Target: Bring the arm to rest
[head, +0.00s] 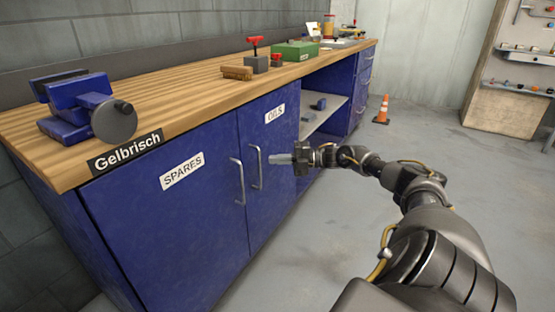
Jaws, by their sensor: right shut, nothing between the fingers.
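My right arm comes in from the lower right and reaches forward to the left. Its gripper (281,159) is shut and empty. In the picture it lies over the front of the blue cabinet, just right of the handle of the door marked OILS (275,113). I cannot tell whether the fingertips touch the cabinet. My left gripper is not in view.
A workbench with a wooden top (180,98) runs along the left. A blue vise (85,107), a brush (237,73) and a green box (295,51) stand on it. The door marked SPARES (182,171) looks shut. An orange cone (382,110) stands beyond. Grey floor (330,215) is clear.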

